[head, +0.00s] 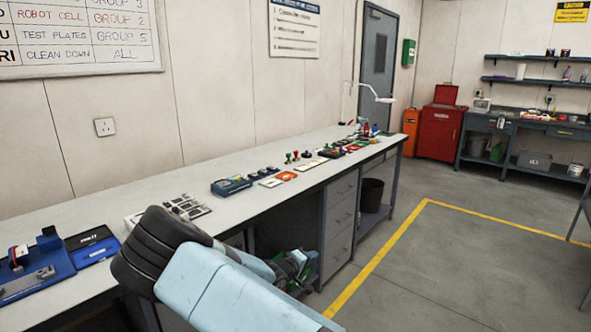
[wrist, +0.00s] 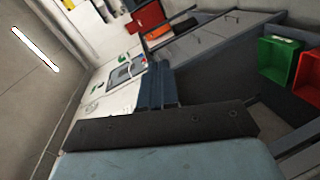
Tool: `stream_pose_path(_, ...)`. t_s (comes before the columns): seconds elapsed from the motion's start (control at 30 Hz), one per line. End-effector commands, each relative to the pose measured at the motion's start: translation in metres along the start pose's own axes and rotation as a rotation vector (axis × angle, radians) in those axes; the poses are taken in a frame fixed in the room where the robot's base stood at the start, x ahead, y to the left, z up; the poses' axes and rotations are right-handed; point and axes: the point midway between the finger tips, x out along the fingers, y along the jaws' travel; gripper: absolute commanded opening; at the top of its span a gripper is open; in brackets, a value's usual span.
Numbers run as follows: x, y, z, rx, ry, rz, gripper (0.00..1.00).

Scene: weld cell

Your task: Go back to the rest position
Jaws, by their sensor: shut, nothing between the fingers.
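My gripper (wrist: 157,84) shows in the wrist view as dark blue fingers beyond a dark bar with screws. The fingers are together, with nothing held between them. In the head view my light blue arm reaches from the lower middle toward the front of the long workbench (head: 110,212). Its far end, with my gripper (head: 304,272), is low beside the grey drawer unit (head: 340,215), below the bench top. The fingertips are small and partly hidden there, and I cannot tell whether they touch anything.
The bench top holds a blue fixture (head: 40,270), a dark blue case (head: 92,247), a blue device (head: 231,185) and several small items. A black bin (head: 372,194) stands under it. A green bin (wrist: 279,60) shows in the wrist view. The floor right of the yellow line (head: 375,272) is clear.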

Motion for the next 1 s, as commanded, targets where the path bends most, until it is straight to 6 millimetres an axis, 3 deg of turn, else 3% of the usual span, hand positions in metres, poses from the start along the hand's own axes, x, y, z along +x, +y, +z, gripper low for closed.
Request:
stream_pose_path(0.47, 0.013, 0.088, 0.067, 0.172, -0.33, -0.162, 0.0)
stream_pose_path(1.0, -0.01, 0.184, 0.134, 0.35, -0.583, -0.404, 0.0)
